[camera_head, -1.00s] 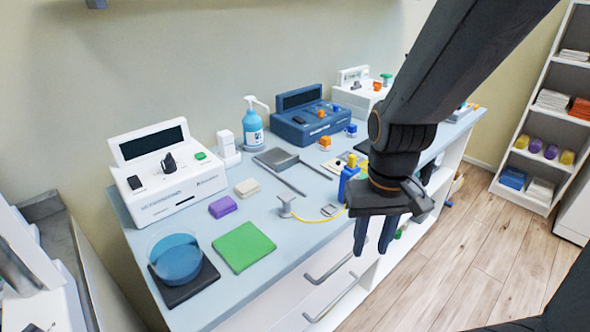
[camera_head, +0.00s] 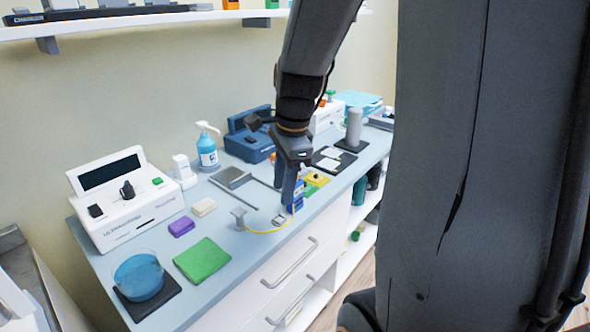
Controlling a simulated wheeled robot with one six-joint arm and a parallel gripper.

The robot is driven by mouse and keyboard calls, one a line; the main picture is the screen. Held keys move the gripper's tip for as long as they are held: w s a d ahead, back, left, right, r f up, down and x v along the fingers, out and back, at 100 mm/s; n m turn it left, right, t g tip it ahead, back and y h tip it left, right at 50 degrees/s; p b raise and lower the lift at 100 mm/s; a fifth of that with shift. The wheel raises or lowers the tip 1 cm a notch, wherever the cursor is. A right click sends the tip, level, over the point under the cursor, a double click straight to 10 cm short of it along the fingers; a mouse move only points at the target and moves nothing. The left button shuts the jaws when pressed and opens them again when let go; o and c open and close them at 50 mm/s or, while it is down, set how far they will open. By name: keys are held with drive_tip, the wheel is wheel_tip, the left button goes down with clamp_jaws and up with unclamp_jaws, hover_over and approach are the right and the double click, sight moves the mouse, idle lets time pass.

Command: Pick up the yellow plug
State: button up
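My gripper (camera_head: 284,200) reaches down over the bench beside a small blue block (camera_head: 298,194). Its dark fingers overlap the block's left side in the picture. I cannot tell whether they touch it or how far apart they are. A thin yellow cable (camera_head: 270,231) runs in a curve from a small grey block (camera_head: 240,217) on the bench up to the blue block. The yellow plug itself does not show clearly; the gripper covers the spot above the blue block.
A flat yellow piece (camera_head: 318,179) and a dark tray (camera_head: 346,161) with white cards lie just right of the gripper. A grey cylinder (camera_head: 354,128) stands behind them. A green pad (camera_head: 202,260), purple block (camera_head: 181,227) and blue bowl (camera_head: 139,277) are at the left.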

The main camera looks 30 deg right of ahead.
drive_tip(key=w+d+r+m+t+p, duration=0.1)
drive_tip(key=w+d+r+m+p, duration=0.25)
drive_tip(key=d+r+m, duration=0.6)
drive_tip(key=shift+w+a+f+m+p, duration=0.1)
drive_tip(key=shift+w+a+f+m, duration=0.3)
drive_tip(key=shift+f, duration=1.2)
drive_tip(key=shift+w+a+f+m+p, duration=0.1)
drive_tip(key=shift+w+a+f+m, duration=0.3)
drive_tip(key=shift+f, duration=1.2)
drive_tip(key=shift+w+a+f+m+p, duration=0.15)
drive_tip(key=shift+a+f+m, duration=0.4)
drive_tip(key=shift+f, duration=1.05)
drive_tip(key=shift+c, duration=0.4)
clamp_jaws()
